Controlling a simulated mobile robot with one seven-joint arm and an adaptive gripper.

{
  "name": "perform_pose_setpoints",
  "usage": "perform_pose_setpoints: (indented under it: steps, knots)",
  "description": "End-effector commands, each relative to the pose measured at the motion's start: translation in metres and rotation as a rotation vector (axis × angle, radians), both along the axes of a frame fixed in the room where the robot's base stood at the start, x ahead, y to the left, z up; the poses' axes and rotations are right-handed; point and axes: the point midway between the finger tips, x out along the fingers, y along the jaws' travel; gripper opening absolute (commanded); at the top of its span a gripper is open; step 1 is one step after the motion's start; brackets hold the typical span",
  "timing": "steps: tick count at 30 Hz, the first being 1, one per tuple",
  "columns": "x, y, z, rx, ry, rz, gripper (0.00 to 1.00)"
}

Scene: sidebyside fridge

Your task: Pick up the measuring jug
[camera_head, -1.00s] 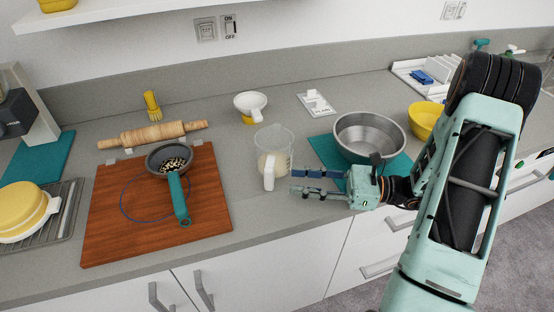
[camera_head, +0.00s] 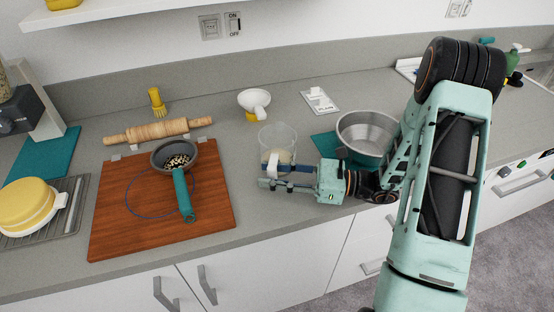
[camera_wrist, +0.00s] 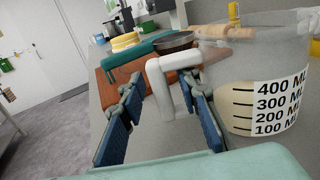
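The measuring jug (camera_head: 278,138) is clear, with a white handle and a pale content in its lower part. It stands upright on the worktop between the chopping board and the steel bowl. In the wrist view the jug (camera_wrist: 262,75) fills the right side, with its black millilitre scale facing me. My gripper (camera_head: 265,173) is at the jug's near side, fingers pointing left. In the wrist view my gripper (camera_wrist: 161,88) is open, and the white handle (camera_wrist: 160,72) shows between its blue-padded fingers. I cannot tell whether either finger touches the handle.
A brown chopping board (camera_head: 120,235) with a sieve (camera_head: 181,185) on it lies left. A steel bowl (camera_head: 367,135) on a teal mat stands close right, near my arm. The worktop's front edge is close below my gripper.

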Motion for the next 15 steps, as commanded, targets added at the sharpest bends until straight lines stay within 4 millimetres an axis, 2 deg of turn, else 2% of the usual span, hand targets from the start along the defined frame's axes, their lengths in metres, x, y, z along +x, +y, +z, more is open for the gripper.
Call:
perform_pose_setpoints:
  steps: [1, 7, 15]
  knots:
    - [0.0, -0.0001, 0.0, 0.0, 0.0, 0.0, 0.22]
    - [0.0, -0.0002, 0.0001, 0.0, 0.0, 0.0, 0.0]
    - [0.0002, -0.0002, 0.0007, 0.002, -0.001, 0.0, 0.0]
